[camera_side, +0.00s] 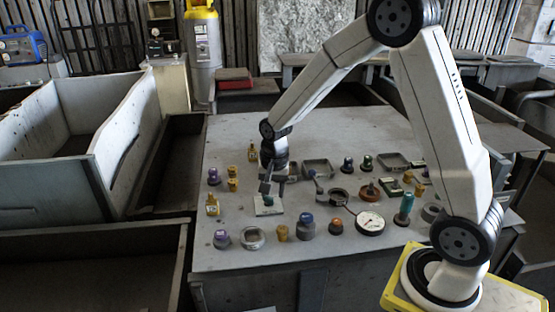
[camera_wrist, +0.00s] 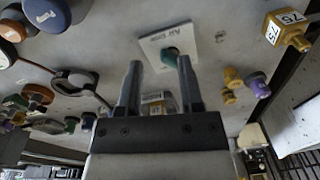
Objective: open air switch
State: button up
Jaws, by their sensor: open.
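My gripper (camera_side: 271,184) points down above and slightly behind the switch. In the wrist view my gripper (camera_wrist: 158,64) has its two fingers apart with nothing held between them. The knob appears between the fingertip lines, nearer the right finger. I cannot tell the exact height gap.
Several knobs and fittings crowd the table (camera_side: 230,150). A yellow tagged part (camera_side: 212,205) stands left of the switch, and a round gauge (camera_side: 370,222) lies to the right. A ring fitting (camera_side: 252,238) and an orange-brown knob (camera_side: 283,233) are in front. The table's back is clear.

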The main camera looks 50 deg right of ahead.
aim_at(268, 197)
jog(key=w+d+m, duration=0.1)
jog(key=w+d+f+m, duration=0.1)
jog(key=m, duration=0.1)
jog(key=w+d+f+m, duration=0.1)
jog(key=w, duration=0.1)
jog(key=shift+d+f+m+g, duration=0.1)
jog(key=shift+f+m+g, duration=0.15)
jog(key=shift+m+g, duration=0.15)
jog(key=shift+f, duration=0.1)
jog(key=shift+f, duration=1.35)
jog(key=n, duration=0.4)
jog(key=shift+s, duration=0.2)
jog(key=n, duration=0.3)
jog(key=shift+n, duration=0.3)
jog(key=shift+w+d+n, duration=0.1)
jog(key=shift+w+n, duration=0.05)
jog(key=shift+n, duration=0.95)
jog(key=n, duration=0.4)
jog(key=shift+w+r, duration=0.1)
jog(key=shift+f, duration=0.65)
